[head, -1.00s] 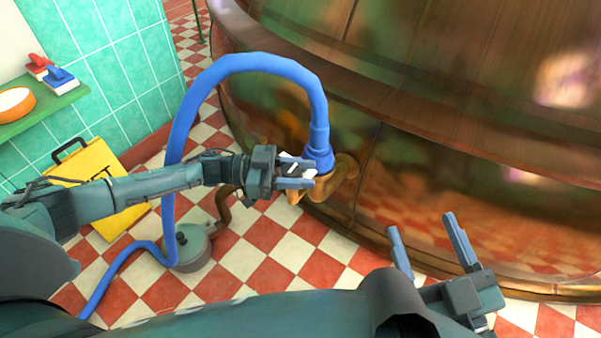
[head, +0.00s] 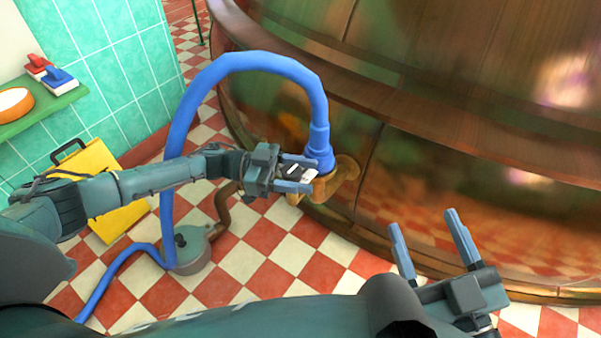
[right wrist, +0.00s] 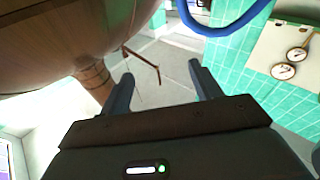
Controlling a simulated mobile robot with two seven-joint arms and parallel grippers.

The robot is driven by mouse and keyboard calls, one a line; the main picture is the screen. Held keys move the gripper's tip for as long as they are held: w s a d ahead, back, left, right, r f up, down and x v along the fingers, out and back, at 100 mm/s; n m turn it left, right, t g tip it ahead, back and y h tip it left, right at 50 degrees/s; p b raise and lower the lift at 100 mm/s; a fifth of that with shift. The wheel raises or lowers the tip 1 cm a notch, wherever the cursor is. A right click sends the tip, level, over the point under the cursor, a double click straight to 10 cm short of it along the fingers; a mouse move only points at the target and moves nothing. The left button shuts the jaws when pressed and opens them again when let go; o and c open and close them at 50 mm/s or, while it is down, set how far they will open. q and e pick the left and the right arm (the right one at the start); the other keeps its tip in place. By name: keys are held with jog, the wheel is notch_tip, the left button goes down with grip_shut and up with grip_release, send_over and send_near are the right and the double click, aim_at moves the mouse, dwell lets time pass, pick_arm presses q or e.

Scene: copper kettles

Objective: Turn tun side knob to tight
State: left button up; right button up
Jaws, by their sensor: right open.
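The tun (head: 460,150) is the large copper vessel filling the right of the head view. A small black knob with white marks (head: 297,172) shows low at its side, by the brass outlet (head: 346,172) and the blue hose end. My left gripper (head: 297,173) has its two fingers on either side of this knob and appears shut on it; the fingers partly hide it. My right gripper (head: 430,235) is open and empty, low in front of the tun. Its parted fingers also show in the right wrist view (right wrist: 160,85), with nothing between them.
A blue hose (head: 250,62) arches over my left arm and runs down to the floor by a grey pot-like unit (head: 190,250). A yellow bag (head: 100,175) stands by the tiled wall. The checkered floor is otherwise clear.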

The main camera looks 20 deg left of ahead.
pick_arm(q)
jog(key=shift+o, duration=0.7)
jog(key=s+a+p, duration=0.1)
jog(key=a, duration=1.2)
